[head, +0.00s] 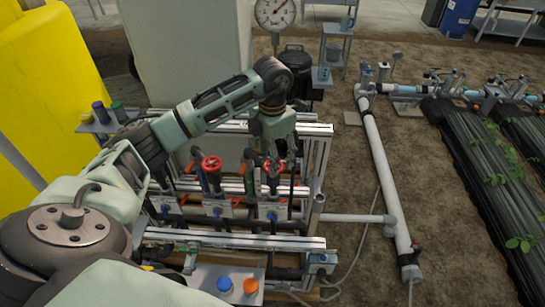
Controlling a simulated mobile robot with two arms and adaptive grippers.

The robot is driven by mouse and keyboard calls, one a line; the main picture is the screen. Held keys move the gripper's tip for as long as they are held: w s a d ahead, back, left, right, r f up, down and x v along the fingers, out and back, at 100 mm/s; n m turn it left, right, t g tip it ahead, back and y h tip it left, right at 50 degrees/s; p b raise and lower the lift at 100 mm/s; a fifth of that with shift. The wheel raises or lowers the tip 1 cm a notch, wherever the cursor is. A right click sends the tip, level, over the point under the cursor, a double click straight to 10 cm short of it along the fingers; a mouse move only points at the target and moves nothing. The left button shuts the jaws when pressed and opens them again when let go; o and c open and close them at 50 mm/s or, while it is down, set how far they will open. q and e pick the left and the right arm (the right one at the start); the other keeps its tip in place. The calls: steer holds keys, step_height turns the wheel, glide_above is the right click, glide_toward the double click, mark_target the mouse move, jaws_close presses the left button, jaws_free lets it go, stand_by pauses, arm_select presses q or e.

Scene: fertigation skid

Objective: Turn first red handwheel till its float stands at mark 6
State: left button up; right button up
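A red handwheel (211,163) stands in plain view on the skid at the middle of the valve row. A second red handwheel (272,168) is to its right, partly hidden by my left gripper (275,160). My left gripper points down over this right-hand wheel, with its fingers close around or just in front of it; I cannot tell whether they touch it. How far the fingers are apart is unclear. The left end of the row is partly hidden behind my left arm. The floats and their marks are too small to read. My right gripper is out of view.
Aluminium rails (240,242) frame the skid. A blue cap (224,284) and an orange cap (250,286) sit on its front plate. A round gauge (275,13) stands behind. White pipe (380,160) runs along the soil at right. A yellow tank (45,90) is at left.

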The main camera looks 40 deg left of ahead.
arm_select(q)
steer(key=shift+f, duration=1.15)
steer(key=c, duration=1.1)
steer(key=shift+a+f+m+b, duration=0.1)
steer(key=shift+m+b, duration=0.3)
steer(key=shift+b, duration=0.05)
steer(key=shift+m, duration=0.3)
